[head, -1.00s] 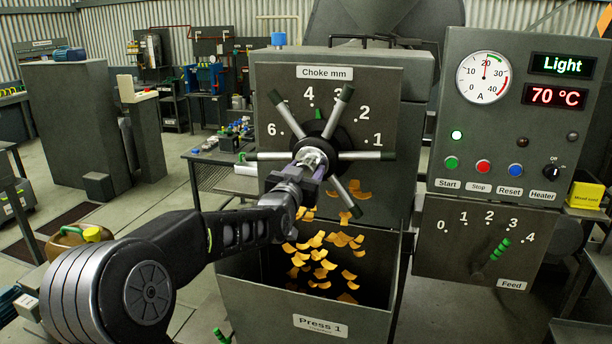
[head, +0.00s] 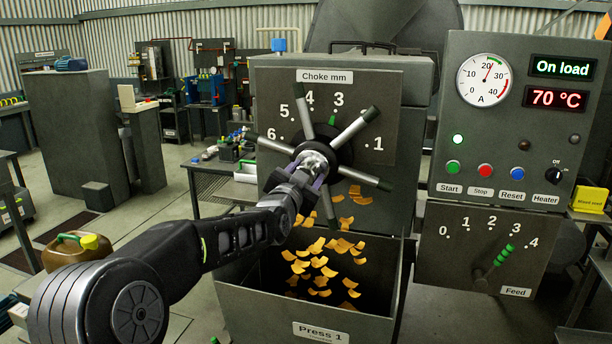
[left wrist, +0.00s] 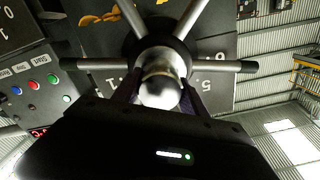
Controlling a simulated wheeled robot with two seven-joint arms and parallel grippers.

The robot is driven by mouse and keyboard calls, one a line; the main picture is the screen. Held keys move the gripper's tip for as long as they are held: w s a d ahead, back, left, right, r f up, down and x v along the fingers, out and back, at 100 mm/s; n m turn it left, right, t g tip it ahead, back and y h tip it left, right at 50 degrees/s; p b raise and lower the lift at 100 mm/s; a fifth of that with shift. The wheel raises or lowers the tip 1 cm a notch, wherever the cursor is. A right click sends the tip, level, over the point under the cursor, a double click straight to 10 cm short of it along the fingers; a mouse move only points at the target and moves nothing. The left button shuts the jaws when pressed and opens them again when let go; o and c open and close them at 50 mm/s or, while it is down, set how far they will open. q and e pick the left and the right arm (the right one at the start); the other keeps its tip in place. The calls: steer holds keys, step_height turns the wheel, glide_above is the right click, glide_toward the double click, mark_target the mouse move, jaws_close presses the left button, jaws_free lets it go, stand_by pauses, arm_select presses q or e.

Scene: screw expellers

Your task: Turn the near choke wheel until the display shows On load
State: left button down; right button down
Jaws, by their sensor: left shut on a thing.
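The near choke wheel (head: 354,131) has several spokes with dark grips around a black hub, in front of the Choke mm plate (head: 272,98) on Press 1. A green mark (head: 332,119) above the hub points near 3. My left gripper (head: 316,164) is shut on the wheel's silver hub; the left wrist view also shows the hub (left wrist: 160,88) between the fingers. The display (head: 562,67) reads On load in green. The ammeter (head: 484,79) needle stands a little past 20. My right gripper is not in view.
Orange flakes (head: 322,270) fall into the open Press 1 bin (head: 330,329) below the wheel. The control panel with Start, Stop, Reset and Heater, and the Feed lever (head: 494,262), stand at the right. A can (head: 75,250) stands at lower left.

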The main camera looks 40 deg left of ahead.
arm_select(q)
steer(key=c, duration=0.6)
jaws_free()
steer(key=b+v, duration=0.2)
steer(key=v, duration=0.5)
steer(key=shift+s+d, duration=0.15)
steer(key=shift+s, duration=0.2)
